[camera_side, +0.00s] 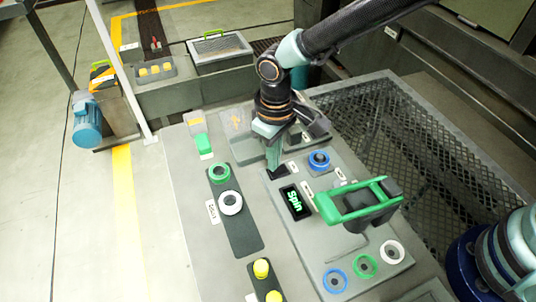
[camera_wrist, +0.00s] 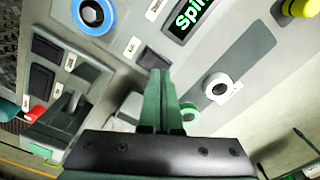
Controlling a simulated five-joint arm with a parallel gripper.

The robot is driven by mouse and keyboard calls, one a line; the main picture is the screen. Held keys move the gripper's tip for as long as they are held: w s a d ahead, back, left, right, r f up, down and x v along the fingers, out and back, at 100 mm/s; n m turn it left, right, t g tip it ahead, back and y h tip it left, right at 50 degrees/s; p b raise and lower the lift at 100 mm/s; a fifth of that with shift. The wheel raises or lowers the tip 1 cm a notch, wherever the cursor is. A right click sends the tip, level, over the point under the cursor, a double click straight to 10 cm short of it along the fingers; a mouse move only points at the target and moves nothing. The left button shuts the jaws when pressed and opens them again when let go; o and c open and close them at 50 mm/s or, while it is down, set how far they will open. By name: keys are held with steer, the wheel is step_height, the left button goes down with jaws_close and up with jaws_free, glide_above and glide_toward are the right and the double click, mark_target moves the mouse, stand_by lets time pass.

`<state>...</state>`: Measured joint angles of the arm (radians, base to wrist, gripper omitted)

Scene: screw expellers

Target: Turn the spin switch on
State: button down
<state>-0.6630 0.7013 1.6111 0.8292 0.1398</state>
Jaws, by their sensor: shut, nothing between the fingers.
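The spin display (camera_side: 295,202) is a black panel with lit green "Spin" text; part of it shows at the top of the wrist view (camera_wrist: 189,17). A small black switch (camera_side: 280,172) sits just beyond it on the grey panel, partly hidden by my fingers. It also shows in the wrist view (camera_wrist: 149,57), right in front of my fingertips. My gripper (camera_side: 274,166) is shut and empty, pointing down with its green fingers (camera_wrist: 160,72) at the switch. They look in contact with it or very close; I cannot tell which.
A green-framed handle (camera_side: 358,200) rises from the panel to the right. A blue-ringed button (camera_side: 319,160) sits beyond it. Green (camera_side: 219,173) and white (camera_side: 231,202) round controls lie to the left. Blue, green and white rings line the near edge. A mesh grate (camera_side: 385,120) lies at right.

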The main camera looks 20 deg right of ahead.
steer(key=shift+r, duration=2.65)
steer(key=d+r+m+t, duration=0.2)
steer(key=d+r+m, duration=0.1)
steer(key=d+r, duration=1.05)
steer(key=s+d+m+t, duration=0.1)
steer(key=s+d, duration=0.3)
steer(key=d, duration=0.3)
steer(key=s+d+r+m+t, duration=0.1)
steer(key=s+d, duration=0.3)
steer(key=d, duration=0.4)
steer(key=shift+r+m+t, duration=0.3)
steer(key=shift+m+t, duration=0.2)
steer(key=shift+t, duration=0.3)
